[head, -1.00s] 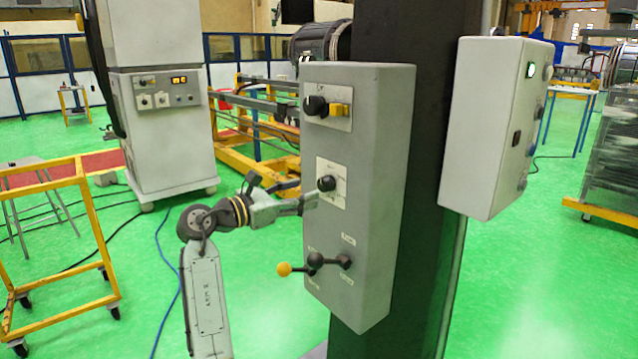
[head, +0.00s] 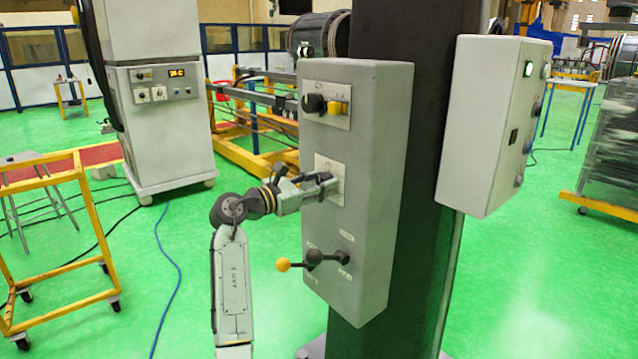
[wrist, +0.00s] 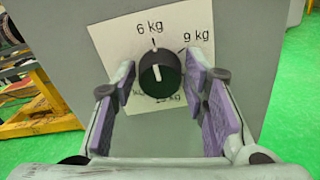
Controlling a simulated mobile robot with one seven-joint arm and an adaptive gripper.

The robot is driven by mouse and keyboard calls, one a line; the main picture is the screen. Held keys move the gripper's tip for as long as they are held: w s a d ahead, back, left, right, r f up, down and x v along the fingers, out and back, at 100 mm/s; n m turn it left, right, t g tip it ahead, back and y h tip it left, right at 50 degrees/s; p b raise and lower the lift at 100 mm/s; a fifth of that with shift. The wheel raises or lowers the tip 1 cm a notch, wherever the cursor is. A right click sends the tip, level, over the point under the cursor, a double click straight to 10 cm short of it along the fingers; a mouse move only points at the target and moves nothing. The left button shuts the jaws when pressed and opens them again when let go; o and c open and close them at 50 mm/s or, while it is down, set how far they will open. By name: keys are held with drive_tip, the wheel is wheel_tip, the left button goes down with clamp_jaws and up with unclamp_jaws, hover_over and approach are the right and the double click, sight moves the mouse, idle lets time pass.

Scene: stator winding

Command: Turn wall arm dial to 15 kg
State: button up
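The dial (wrist: 160,72) is a round black knob on a white label plate (wrist: 110,40) on the grey wall box. Its white pointer line is near vertical, close to the "6 kg" mark. "9 kg" is at upper right. The labels below the knob are partly hidden, so I cannot read them fully. My gripper (wrist: 161,82) is open, with purple-padded fingers on the left and right of the knob and visible gaps on both sides. In the head view my gripper (head: 318,190) is at the plate (head: 322,165) and hides most of the dial.
The grey box (head: 375,190) has another black knob with a yellow part (head: 325,104) above and a lever with a yellow ball (head: 283,265) below. A white box (head: 490,130) hangs on the column's right. A yellow cart (head: 50,240) stands at left.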

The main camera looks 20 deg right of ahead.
drive_tip(key=c, duration=0.8)
drive_tip(key=shift+o, duration=0.2)
